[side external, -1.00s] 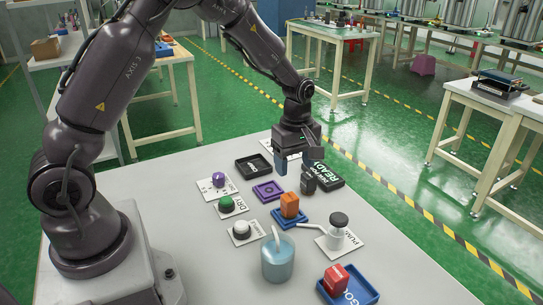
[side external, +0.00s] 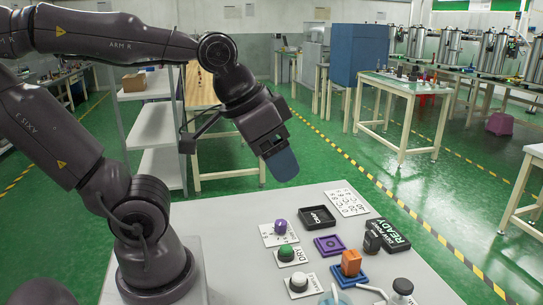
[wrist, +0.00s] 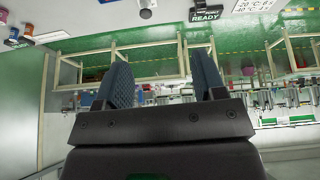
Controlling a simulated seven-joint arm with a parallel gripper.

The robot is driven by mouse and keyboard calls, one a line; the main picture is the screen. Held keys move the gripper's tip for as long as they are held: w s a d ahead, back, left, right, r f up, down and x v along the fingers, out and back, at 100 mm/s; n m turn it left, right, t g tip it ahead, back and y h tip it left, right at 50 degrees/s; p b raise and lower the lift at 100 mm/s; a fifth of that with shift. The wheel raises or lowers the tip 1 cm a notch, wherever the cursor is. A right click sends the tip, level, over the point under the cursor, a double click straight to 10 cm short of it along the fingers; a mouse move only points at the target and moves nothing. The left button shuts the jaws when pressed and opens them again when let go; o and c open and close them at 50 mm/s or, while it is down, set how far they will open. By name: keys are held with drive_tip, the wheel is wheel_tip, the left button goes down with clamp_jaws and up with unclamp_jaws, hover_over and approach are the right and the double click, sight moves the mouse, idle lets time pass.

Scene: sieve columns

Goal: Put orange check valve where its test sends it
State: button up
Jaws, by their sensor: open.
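The orange check valve (side external: 351,262) looks like an orange block and sits upright on a small blue tray (side external: 341,279) on the grey table. My gripper (side external: 284,166) is raised well above the table's back edge, left of and far above the valve. In the wrist view its two blue fingers (wrist: 163,82) stand apart with nothing between them.
A purple tray (side external: 329,245), a black lettered tray (side external: 318,217) and a white printed sheet (side external: 345,202) lie behind the valve. The table's left part is clear.

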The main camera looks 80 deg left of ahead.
drive_tip(key=shift+o, duration=0.2)
drive_tip(key=shift+s+m, duration=0.3)
drive_tip(key=shift+s, duration=0.1)
